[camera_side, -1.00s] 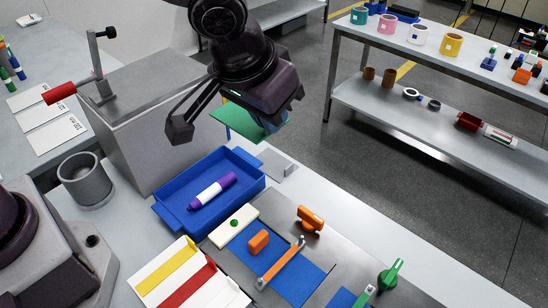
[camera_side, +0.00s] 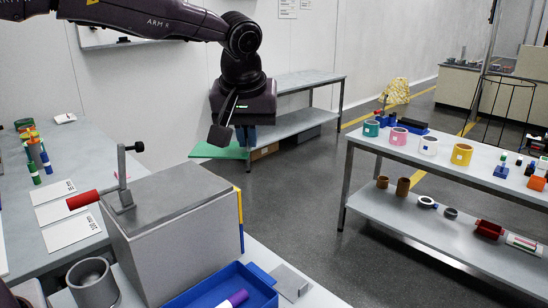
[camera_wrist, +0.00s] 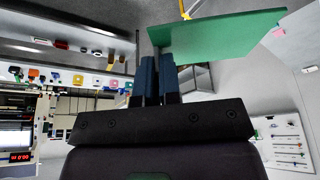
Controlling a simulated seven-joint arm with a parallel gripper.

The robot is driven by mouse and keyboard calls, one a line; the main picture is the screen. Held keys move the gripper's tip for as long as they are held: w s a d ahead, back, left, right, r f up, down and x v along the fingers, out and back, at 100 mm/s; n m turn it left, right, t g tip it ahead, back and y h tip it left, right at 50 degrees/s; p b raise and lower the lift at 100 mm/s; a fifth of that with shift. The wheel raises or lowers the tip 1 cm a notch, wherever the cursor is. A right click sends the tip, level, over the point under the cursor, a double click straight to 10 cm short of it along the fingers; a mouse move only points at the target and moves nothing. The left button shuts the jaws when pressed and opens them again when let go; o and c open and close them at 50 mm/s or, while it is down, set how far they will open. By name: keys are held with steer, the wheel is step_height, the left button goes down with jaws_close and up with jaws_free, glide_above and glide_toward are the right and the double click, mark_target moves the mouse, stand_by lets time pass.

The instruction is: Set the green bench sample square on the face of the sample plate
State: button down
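The green bench sample (camera_side: 220,151) is a flat, thin green board. My gripper (camera_side: 246,140) holds it by one end, up in the air beyond the grey metal box. In the wrist view the two blue fingers (camera_wrist: 159,78) stand close together at the board's near corner, and the green board (camera_wrist: 225,35) reaches out to the right. The grip itself is partly hidden. I cannot make out for certain which thing is the sample plate; a thin upright yellow-and-blue strip (camera_side: 240,220) shows at the box's right edge, and a grey flat plate (camera_side: 292,282) lies near the blue tray.
The blue tray (camera_side: 225,290) with a purple marker and a grey cup (camera_side: 92,283) stand in front. A shelf bench (camera_side: 400,150) with coloured cups is at right. Open floor lies between.

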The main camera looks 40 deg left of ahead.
steer(key=a+n+g+y, duration=0.25)
steer(key=a+n, duration=0.75)
steer(key=a, duration=0.9)
glide_above(193, 176)
steer(key=d, duration=0.2)
steer(key=shift+g+h, duration=0.25)
steer(key=shift+h, duration=0.1)
steer(key=shift+a+f, duration=0.15)
steer(key=shift+f, duration=1.1)
steer(key=shift+a+f, duration=0.1)
steer(key=shift+f, duration=1.1)
steer(key=shift+f, duration=0.1)
steer(key=shift+f, duration=2.8)
steer(key=shift+f, duration=0.15)
steer(key=shift+f, duration=1.05)
